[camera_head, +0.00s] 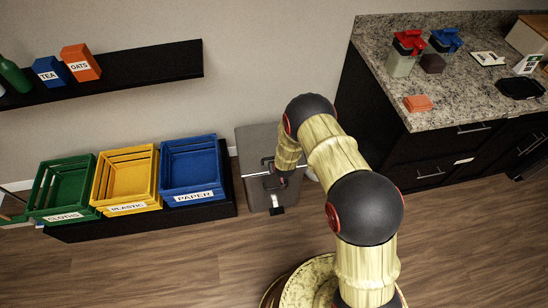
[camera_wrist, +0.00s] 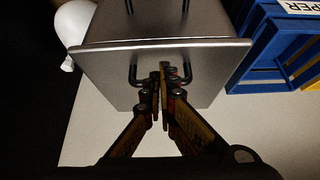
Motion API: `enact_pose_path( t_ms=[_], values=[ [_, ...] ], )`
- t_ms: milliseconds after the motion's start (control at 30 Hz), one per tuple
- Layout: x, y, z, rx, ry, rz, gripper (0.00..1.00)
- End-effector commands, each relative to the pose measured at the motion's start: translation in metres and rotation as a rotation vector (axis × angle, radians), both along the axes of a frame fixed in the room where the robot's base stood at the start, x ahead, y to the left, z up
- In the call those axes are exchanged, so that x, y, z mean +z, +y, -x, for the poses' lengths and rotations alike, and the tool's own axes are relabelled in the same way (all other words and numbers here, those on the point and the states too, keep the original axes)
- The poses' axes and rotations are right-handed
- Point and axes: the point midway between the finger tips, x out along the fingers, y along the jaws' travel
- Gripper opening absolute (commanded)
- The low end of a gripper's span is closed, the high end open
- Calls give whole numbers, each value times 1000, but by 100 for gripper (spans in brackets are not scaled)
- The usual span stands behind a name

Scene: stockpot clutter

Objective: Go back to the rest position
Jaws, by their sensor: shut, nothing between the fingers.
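My gripper (camera_head: 277,173) is at the end of my arm, in front of a grey metal bin (camera_head: 258,146) that stands on the floor. In the wrist view my gripper (camera_wrist: 160,76) has its fingers together with nothing between them. The fingertips overlap the front of the metal bin (camera_wrist: 160,28) in that view, between the two ends of a dark handle (camera_wrist: 133,77). I cannot tell whether they touch it. My arm hides part of the bin's right side in the head view.
Green (camera_head: 62,190), yellow (camera_head: 126,181) and blue (camera_head: 190,168) crates stand left of the bin. A granite counter (camera_head: 455,105) with small items is at right. A black shelf (camera_head: 150,72) is on the wall. A white round object (camera_wrist: 76,28) is beside the bin. Floor at lower left is clear.

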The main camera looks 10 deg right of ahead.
Motion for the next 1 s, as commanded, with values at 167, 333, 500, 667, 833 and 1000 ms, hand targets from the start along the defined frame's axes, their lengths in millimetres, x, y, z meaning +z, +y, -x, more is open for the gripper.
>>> enact_pose_path(
  t_ms=[167, 333, 500, 667, 833, 1000],
  values=[
    [-4, 0, 26, 2, 3, 1, 0],
    [-5, 0, 34, 1, 1, 0, 0],
    [-6, 0, 35, 1, 1, 0, 0],
    [-10, 0, 42, 0, 33, -1, 0],
    [-30, 0, 88, 5, 186, -3, 0],
    [-32, 0, 148, 15, 379, -2, 0]
  ],
)
